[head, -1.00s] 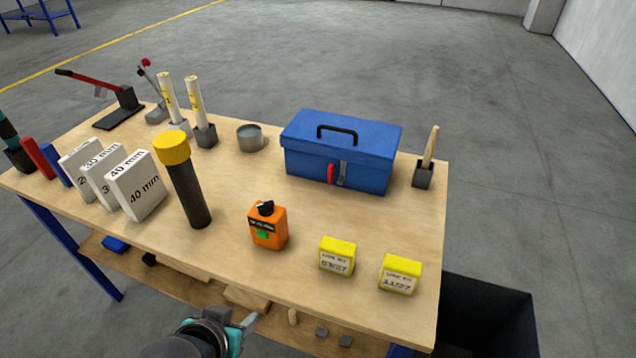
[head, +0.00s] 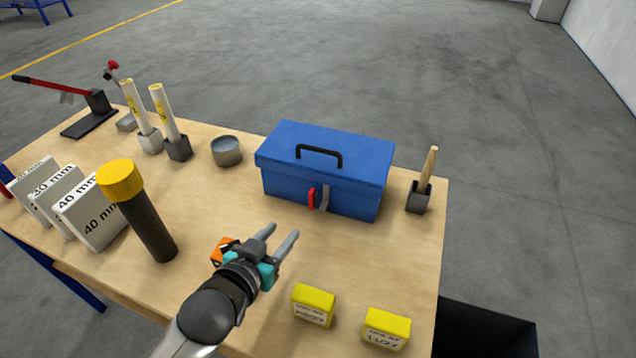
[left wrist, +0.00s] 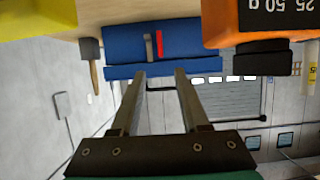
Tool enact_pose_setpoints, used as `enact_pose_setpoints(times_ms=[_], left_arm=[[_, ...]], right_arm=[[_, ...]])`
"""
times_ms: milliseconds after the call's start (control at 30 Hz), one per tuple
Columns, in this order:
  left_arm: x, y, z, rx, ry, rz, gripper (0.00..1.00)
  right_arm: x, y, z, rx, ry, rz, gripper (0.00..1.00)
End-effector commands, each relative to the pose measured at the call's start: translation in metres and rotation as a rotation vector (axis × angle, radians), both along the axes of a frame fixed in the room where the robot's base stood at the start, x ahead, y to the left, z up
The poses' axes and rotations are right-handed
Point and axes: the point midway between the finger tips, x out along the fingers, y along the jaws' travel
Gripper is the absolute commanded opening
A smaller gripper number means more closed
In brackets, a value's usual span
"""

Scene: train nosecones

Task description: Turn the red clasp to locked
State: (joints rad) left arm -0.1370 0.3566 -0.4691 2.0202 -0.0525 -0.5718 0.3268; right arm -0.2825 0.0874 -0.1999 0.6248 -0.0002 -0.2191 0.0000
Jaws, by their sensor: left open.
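The red clasp (head: 312,197) is on the front face of the blue toolbox (head: 350,192), beside a grey hasp strip (head: 324,199). The clasp looks upright. The toolbox lid is down, with a black handle on top. In the left wrist view the picture is upside down, and the red clasp (left wrist: 159,42) shows beyond the fingers. My left gripper (head: 283,236) is open and empty, over the table in front of the toolbox and apart from the clasp. My right gripper is not in view.
Two yellow boxes (head: 314,305) (head: 387,328) stand at the front edge. A black tube with a yellow cap (head: 145,220) stands left.

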Motion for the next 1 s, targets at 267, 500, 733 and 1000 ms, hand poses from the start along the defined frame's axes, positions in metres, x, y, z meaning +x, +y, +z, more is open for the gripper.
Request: enact_pose_setpoints(times_ms=[267,500,733,1000], left_arm=[[0.016,-0.006,-0.007,-0.001,-0.001,0.000,0.45],[0.049,-0.020,-0.023,0.000,0.000,0.000,0.45],[0.080,-0.033,-0.037,0.000,-0.001,0.000,0.45],[0.111,-0.046,-0.051,0.001,0.001,0.001,0.45]], right_arm=[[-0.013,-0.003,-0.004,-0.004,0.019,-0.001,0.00],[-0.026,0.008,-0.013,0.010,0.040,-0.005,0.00],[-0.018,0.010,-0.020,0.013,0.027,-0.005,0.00],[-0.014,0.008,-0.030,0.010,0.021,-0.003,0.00]])
